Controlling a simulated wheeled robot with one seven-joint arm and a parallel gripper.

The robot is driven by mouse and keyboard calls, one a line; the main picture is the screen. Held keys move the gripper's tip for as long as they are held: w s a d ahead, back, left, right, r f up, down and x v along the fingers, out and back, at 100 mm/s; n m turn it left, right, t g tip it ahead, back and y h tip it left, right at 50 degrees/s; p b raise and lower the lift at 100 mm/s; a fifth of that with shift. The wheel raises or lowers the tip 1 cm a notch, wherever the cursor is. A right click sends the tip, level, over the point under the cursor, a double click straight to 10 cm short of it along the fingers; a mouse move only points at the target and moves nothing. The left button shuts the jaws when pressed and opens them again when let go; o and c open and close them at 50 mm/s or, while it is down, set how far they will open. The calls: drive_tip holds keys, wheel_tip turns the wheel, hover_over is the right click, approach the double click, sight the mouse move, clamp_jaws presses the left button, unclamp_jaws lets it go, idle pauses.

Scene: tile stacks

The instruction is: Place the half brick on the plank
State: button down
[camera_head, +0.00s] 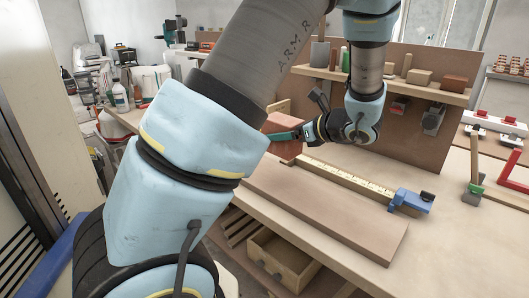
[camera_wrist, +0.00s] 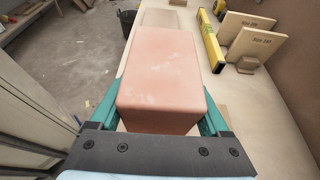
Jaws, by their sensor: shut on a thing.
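The half brick (camera_wrist: 160,75) is a reddish block. It fills the middle of the wrist view, between my gripper's (camera_wrist: 162,100) two teal fingers, which are shut on it. In the head view the brick (camera_head: 282,123) shows partly behind a teal finger of my gripper (camera_head: 284,136), near the plank's far left end. The plank (camera_head: 330,210) is a long, flat brown board along the front of the workbench. My arm covers part of its left side. I cannot tell how far the brick is above the surface below it.
A yellow ruler bar (camera_head: 345,180) with a blue clamp (camera_head: 410,201) lies behind the plank. A brown back panel (camera_head: 420,140) carries a shelf (camera_head: 425,91) with blocks. A hammer-like tool (camera_head: 474,170) stands at right. The wrist view shows a yellow level (camera_wrist: 211,45) beside upright boards (camera_wrist: 257,45).

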drive_tip(key=shift+f+p, duration=0.6)
drive_tip(key=shift+f, duration=4.05)
drive_tip(key=shift+f, duration=0.15)
unclamp_jaws()
drive_tip(key=shift+f, duration=0.1)
drive_tip(key=b+v, duration=0.2)
drive_tip(key=v, duration=1)
drive_tip(key=shift+b, duration=0.3)
drive_tip(key=shift+s, duration=0.15)
